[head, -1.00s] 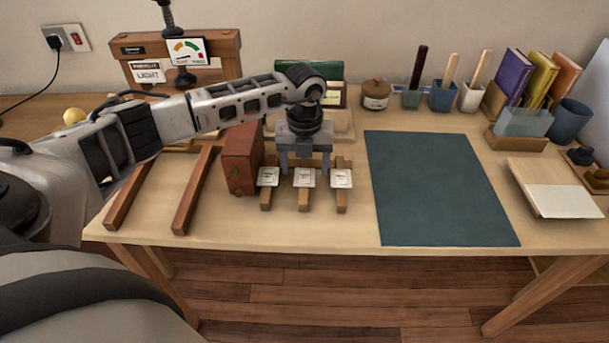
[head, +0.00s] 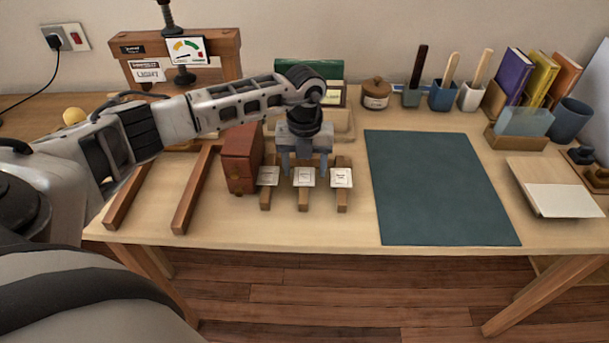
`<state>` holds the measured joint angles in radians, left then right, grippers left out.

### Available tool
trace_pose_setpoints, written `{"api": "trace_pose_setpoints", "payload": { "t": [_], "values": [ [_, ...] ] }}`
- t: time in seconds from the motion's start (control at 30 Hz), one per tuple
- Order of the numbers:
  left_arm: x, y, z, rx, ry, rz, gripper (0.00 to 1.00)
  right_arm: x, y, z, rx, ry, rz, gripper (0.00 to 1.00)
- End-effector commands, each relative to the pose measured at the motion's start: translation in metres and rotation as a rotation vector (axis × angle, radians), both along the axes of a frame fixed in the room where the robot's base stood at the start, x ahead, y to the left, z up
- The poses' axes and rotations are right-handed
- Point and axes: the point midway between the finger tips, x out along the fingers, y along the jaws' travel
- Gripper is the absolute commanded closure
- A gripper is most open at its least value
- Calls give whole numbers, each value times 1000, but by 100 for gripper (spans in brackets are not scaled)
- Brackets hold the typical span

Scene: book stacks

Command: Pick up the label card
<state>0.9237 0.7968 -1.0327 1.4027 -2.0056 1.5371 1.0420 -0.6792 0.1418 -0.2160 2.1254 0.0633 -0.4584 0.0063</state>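Three small white label cards lie in a row on wooden strips: a left card (head: 268,176), a middle card (head: 304,177) and a right card (head: 341,178). Their print is too small to read. My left gripper (head: 304,168) points down just behind the cards, with its two fingers apart, one on each side of the middle strip. It is open and I see nothing held between the fingers. Whether the fingertips touch anything is unclear. My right gripper is not in view.
A reddish wooden box (head: 240,160) stands close left of the cards. Two wooden rails (head: 193,195) lie further left. A dark green mat (head: 440,190) lies to the right, bare. A wooden press (head: 215,50), a lidded jar (head: 376,93) and brush pots stand behind.

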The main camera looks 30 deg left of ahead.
Motion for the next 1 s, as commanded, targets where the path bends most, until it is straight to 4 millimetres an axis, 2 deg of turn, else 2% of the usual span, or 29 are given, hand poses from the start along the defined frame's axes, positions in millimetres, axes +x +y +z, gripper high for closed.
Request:
{"api": "trace_pose_setpoints", "payload": {
  "t": [0.03,0.1,0.13,0.47,0.67,0.83,1.0],
  "values": [
    [0,0,0,0,0,0,55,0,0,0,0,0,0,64],
    [0,0,0,0,0,0,74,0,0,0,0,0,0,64],
    [0,0,0,0,0,0,80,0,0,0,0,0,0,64],
    [0,0,0,0,0,0,81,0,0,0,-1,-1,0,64],
    [0,0,10,0,-1,0,81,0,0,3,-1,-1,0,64],
    [1,1,37,2,-5,0,81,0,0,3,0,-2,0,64],
    [-24,-21,75,1,-5,-6,81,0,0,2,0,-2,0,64]
  ]
}}
